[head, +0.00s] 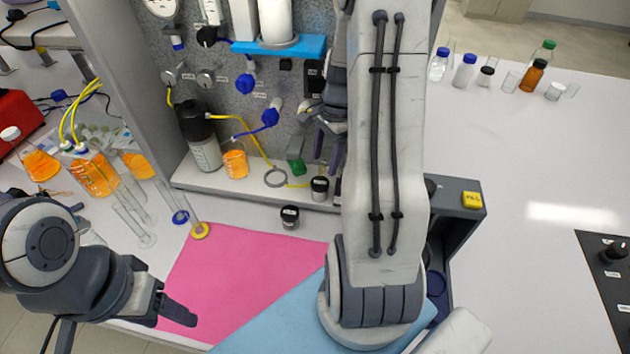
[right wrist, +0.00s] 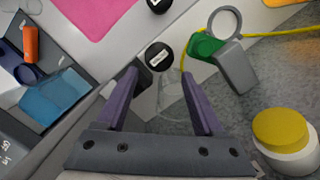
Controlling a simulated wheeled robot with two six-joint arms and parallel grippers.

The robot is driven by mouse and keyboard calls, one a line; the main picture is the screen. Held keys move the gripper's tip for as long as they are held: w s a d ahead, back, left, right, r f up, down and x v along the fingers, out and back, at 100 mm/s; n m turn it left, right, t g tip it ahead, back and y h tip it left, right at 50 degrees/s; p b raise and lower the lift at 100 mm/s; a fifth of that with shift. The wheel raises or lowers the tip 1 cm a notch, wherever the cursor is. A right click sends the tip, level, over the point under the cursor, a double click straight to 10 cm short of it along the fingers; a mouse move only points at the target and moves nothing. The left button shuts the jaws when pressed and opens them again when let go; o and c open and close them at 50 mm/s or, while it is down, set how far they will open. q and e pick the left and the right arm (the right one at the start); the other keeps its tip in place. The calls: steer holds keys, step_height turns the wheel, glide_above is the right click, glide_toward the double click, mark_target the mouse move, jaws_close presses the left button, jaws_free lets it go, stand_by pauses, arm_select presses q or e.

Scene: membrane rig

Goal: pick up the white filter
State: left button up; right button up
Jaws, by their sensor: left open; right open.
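I cannot tell for sure which thing is the white filter. A white cylinder (head: 275,20) stands on a blue shelf on the rig's upright panel in the head view. My right gripper (head: 327,148) is partly hidden by my own arm, low in front of the panel. In the right wrist view its purple fingers (right wrist: 160,92) are apart. A faint clear outline shows between them, with nothing visibly gripped. A black-lidded jar (right wrist: 159,57) is just beyond the fingertips. My left gripper (head: 172,304) is open and empty by the pink mat.
A pink mat (head: 235,280) and a blue mat (head: 280,320) lie in front of the rig. A grey ring (head: 276,177), a green block (head: 296,158) and a bottle (head: 200,140) stand along the rig's ledge. Glass tubes (head: 132,218) stand at left. The right table is largely clear.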

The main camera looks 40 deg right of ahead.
mark_target(320, 182)
steer(key=f, duration=0.1)
steer(key=a+f, duration=0.1)
steer(key=f, duration=0.1)
steer(key=shift+f, duration=0.2)
steer(key=shift+a+f+p, duration=0.15)
steer(key=shift+f+p, duration=0.2)
steer(key=shift+f, duration=1.05)
steer(key=shift+a+f+p, duration=0.15)
steer(key=shift+f+p, duration=0.15)
steer(key=shift+f, duration=1.05)
steer(key=c, duration=1)
